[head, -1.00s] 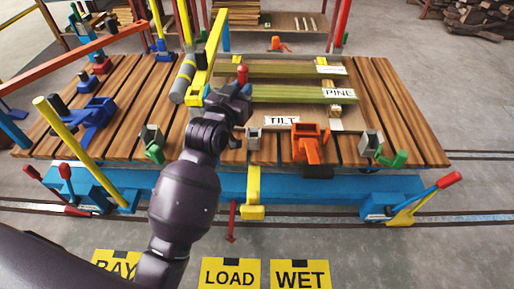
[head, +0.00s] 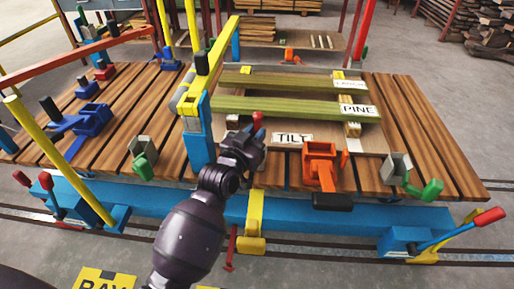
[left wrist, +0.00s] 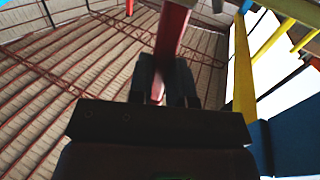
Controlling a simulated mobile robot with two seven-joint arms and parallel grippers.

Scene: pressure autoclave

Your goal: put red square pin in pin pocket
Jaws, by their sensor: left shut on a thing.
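My left gripper (head: 252,138) is over the front edge of the wooden deck, shut on a red square pin. The pin's red top (head: 258,119) stands up just above the jaws; the rest is hidden by the gripper in the head view. In the left wrist view the red pin (left wrist: 173,35) runs up out of the picture from between the two dark fingers (left wrist: 165,88). I cannot tell for sure which part is the pin pocket. A yellow bracket (head: 254,222) sits on the blue front beam below the gripper. My right gripper is not in view.
A blue post (head: 198,135) with a yellow arm (head: 219,47) stands close left of the gripper. A TILT label (head: 292,138) and an orange clamp (head: 320,163) are to the right. Green PINE boards (head: 290,107) lie behind. A grey-green clamp (head: 142,158) is to the left.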

